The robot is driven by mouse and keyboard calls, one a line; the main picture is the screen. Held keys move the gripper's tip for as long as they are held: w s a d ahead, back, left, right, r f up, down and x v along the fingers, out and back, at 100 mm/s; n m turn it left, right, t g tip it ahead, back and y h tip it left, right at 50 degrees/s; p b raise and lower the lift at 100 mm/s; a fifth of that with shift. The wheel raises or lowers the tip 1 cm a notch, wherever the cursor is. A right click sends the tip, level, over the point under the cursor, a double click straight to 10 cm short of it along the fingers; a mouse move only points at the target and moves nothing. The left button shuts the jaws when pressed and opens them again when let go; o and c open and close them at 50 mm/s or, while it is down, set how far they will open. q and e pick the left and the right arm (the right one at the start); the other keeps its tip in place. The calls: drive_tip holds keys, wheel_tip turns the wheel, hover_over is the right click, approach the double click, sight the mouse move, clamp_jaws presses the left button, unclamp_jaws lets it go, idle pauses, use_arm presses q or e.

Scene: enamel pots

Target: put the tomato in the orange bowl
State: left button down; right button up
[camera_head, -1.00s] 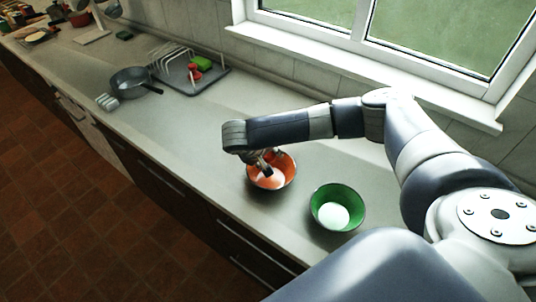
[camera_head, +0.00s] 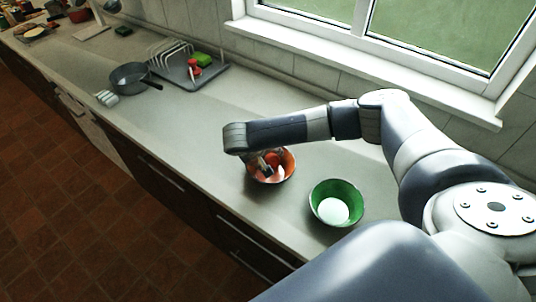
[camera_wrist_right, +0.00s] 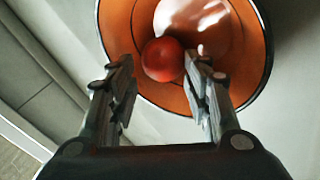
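The orange bowl (camera_head: 284,176) stands on the counter, left of a green bowl. It fills the upper part of the right wrist view (camera_wrist_right: 122,28). The round red tomato (camera_wrist_right: 163,59) is inside it, against the near inner wall, just beyond my right fingertips. My right gripper (camera_head: 268,163) points down into the orange bowl. In the right wrist view the gripper's fingers (camera_wrist_right: 160,85) are apart, with a gap slightly wider than the tomato and nothing clamped between them. In the head view the fingers partly hide the bowl's inside. My left gripper is not in view.
The green bowl (camera_head: 337,204) stands close on the right, near the counter's front edge. A grey pan (camera_head: 131,76) and a dish rack (camera_head: 190,73) stand farther left. The window wall runs behind. The counter (camera_head: 190,120) between pan and orange bowl is clear.

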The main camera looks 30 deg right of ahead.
drive_tip(key=shift+r, duration=0.1)
drive_tip(key=shift+r, duration=0.25)
drive_tip(key=b+v, duration=0.2)
drive_tip(key=v, duration=1)
drive_tip(key=shift+r, duration=0.35)
drive_tip(key=shift+w, duration=0.1)
